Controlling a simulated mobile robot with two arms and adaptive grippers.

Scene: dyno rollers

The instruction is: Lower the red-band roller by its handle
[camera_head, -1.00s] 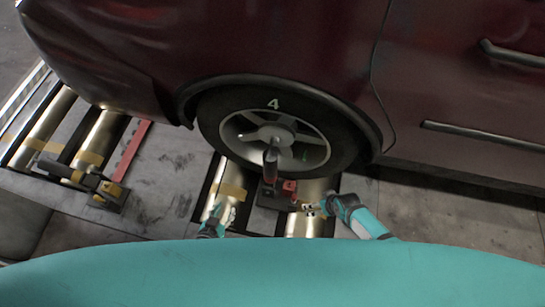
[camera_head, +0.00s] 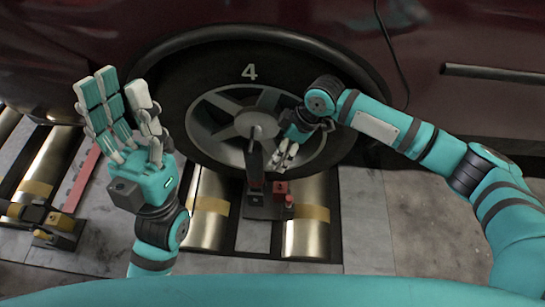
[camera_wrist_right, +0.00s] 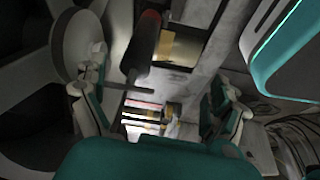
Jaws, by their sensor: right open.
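A roller unit with red parts (camera_head: 280,188) sits below the wheel marked 4. Its dark upright handle (camera_head: 254,165) stands in front of the wheel hub. In the right wrist view the handle (camera_wrist_right: 145,45) has a reddish tip and lies between the spread fingers. My right gripper (camera_head: 287,152) is open, just right of the handle, in front of the wheel; it also shows open in its wrist view (camera_wrist_right: 158,105). I cannot tell whether it touches the handle. My left gripper (camera_head: 125,110) is raised at the left, fingers extended, open and empty, well apart from the handle.
The wheel (camera_head: 215,115) of a dark red car rests over metal rollers (camera_head: 312,215) that carry yellow bands. Another unit with yellow parts (camera_head: 45,222) lies at the far left. The car body closes off the back. Bare floor (camera_head: 390,215) is at the right.

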